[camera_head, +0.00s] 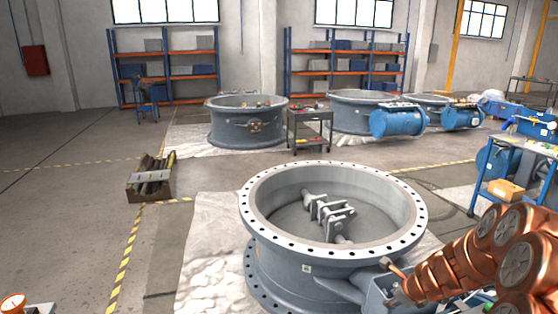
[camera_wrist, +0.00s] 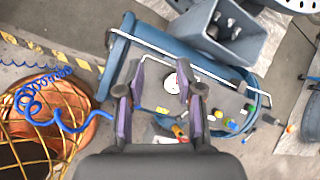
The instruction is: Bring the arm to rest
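My gripper (camera_wrist: 161,78) shows in the wrist view with its two purple-padded fingers apart and nothing held between them. It hangs over a blue-framed cart (camera_wrist: 118,58) with a grey top, seen from above. A white round disc (camera_wrist: 171,81) shows between the fingers; the height gap cannot be told. In the head view a copper-coloured jointed arm (camera_head: 458,268) reaches in from the lower right, beside the large grey flanged valve body (camera_head: 262,235). My gripper cannot be made out in the head view.
A blue coiled hose (camera_wrist: 40,92) lies at left. A dark crate (camera_head: 150,188) sits on the floor. Open floor (camera_head: 60,210) lies left of the valve.

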